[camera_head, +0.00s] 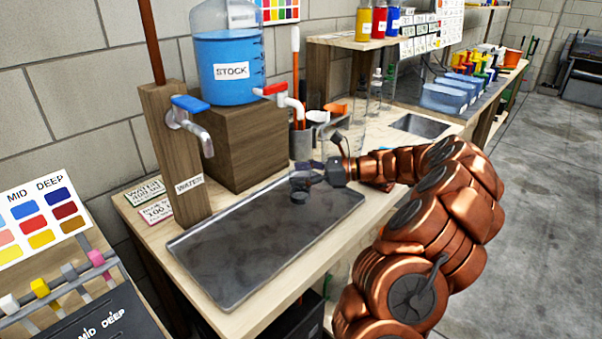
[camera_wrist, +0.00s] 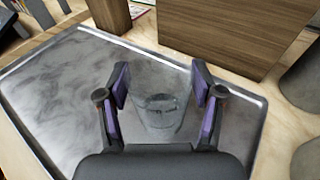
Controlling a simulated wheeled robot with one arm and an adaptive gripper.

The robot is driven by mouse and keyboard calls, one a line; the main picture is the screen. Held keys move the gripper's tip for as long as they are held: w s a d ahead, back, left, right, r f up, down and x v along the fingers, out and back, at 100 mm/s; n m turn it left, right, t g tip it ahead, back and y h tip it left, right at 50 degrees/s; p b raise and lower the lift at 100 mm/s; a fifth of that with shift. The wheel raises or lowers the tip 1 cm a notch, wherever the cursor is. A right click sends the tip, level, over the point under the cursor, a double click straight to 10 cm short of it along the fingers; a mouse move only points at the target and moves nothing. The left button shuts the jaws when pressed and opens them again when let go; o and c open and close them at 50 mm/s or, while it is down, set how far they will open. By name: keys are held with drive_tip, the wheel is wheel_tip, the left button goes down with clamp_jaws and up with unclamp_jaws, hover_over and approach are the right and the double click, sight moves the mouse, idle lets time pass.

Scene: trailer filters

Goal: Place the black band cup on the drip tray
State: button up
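The cup (camera_wrist: 161,112) is clear and see-through, with a dark greyish band low on it. In the wrist view it sits between the two fingers of my gripper (camera_wrist: 162,88), which close on its left and right sides. Its glass is hard to make out in the head view, where my gripper (camera_head: 305,180) is over the right part of the drip tray. The drip tray (camera_head: 240,245) is a dark grey metal sheet with a raised rim; it also shows in the wrist view (camera_wrist: 60,90). I cannot tell whether the cup's base touches the tray.
A wooden block (camera_head: 247,146) bearing the blue stock tank (camera_head: 228,68) stands behind the tray. A wooden post (camera_head: 172,150) with a blue-handled tap is at its left. Grey containers (camera_head: 301,142) and clear cups (camera_head: 360,132) stand beyond my gripper. The tray's left and front are bare.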

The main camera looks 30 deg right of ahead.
drive_tip(key=shift+o, duration=1.3)
drive_tip(key=shift+r, duration=0.1)
drive_tip(key=shift+s+d+r, duration=0.1)
drive_tip(key=shift+s+d, duration=0.1)
drive_tip(key=v, duration=1.1)
drive_tip(key=shift+s+d, duration=0.15)
drive_tip(key=shift+d, duration=0.05)
drive_tip(key=shift+a+r, duration=0.1)
